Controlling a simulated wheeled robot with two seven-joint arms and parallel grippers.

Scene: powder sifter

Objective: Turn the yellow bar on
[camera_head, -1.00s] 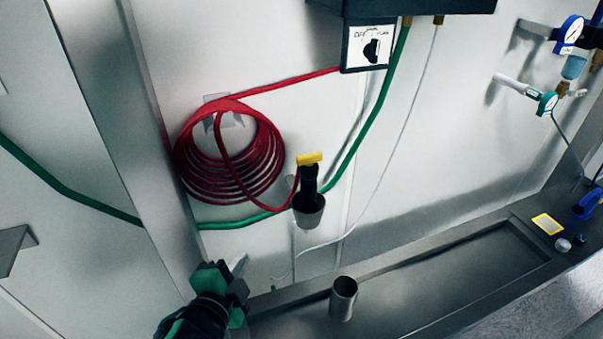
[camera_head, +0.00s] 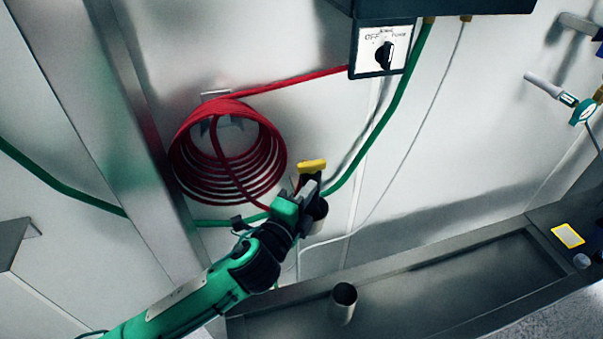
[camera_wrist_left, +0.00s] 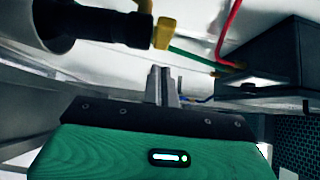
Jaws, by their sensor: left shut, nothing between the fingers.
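The yellow bar (camera_head: 312,166) sits across the top of a black fitting on the wall, above a grey cup-like nozzle (camera_head: 318,210). It also shows at the top of the left wrist view (camera_wrist_left: 164,33), at the end of the black fitting (camera_wrist_left: 118,28). My left gripper (camera_head: 308,186) is shut and empty, with its fingertips just below the bar in the head view. In the left wrist view the closed fingers (camera_wrist_left: 161,80) point toward the bar with a small gap showing. The gripper hides part of the black fitting and nozzle. My right gripper is not in view.
A coiled red hose (camera_head: 228,160) hangs on the wall left of the bar. A green hose (camera_head: 375,125) runs past behind it. A control box with a dark knob (camera_head: 385,55) is above. A metal cup (camera_head: 343,300) stands at the trough (camera_head: 450,280) below.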

